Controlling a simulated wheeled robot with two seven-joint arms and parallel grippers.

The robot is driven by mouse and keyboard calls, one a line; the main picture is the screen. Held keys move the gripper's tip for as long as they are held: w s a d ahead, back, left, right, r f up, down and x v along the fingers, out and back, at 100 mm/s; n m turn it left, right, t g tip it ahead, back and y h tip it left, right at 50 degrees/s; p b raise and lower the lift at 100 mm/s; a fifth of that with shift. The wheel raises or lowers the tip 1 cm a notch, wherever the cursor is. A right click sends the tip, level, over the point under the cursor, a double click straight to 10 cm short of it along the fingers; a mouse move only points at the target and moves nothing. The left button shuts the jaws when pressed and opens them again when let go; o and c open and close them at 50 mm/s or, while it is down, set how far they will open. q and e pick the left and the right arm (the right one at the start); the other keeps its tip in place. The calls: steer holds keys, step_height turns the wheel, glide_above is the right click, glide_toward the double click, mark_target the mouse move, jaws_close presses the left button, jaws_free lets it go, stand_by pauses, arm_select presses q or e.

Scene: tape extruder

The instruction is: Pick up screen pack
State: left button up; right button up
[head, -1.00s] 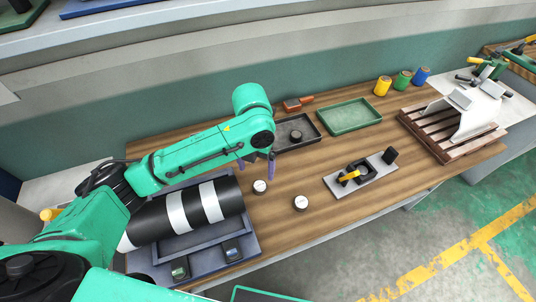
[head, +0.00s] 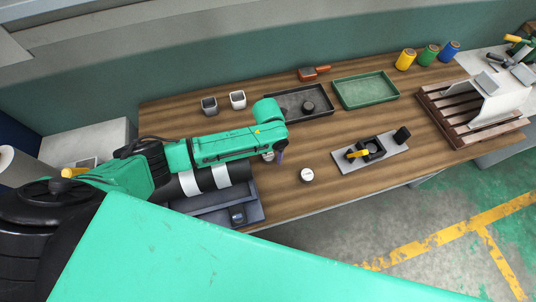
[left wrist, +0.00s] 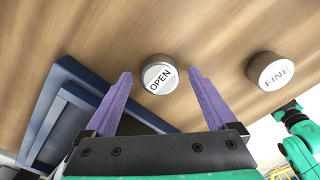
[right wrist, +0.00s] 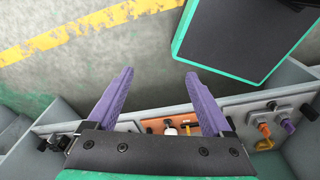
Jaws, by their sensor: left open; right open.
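Two short round discs with white labelled tops stand on the wooden bench. The one marked OPEN (left wrist: 159,76) shows ahead of my left gripper (left wrist: 160,73), centred between its open purple fingers, with no visible contact. In the head view this disc (head: 267,156) is partly hidden by my left arm. The one marked FINE (left wrist: 270,71) stands to its right and also shows in the head view (head: 307,175). A dark round piece (head: 308,106) sits in the black tray (head: 285,103). My right gripper (right wrist: 160,73) is open and empty above the floor.
A black-and-white striped cylinder (head: 203,178) lies on a blue stand (head: 248,212) beside the OPEN disc. A grey plate with a yellow-handled fixture (head: 360,153) lies right of FINE. A green tray (head: 366,90) and wooden pallet (head: 455,120) are farther off.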

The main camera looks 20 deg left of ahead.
arm_select(q)
steer(key=shift+w, duration=0.1)
jaws_close()
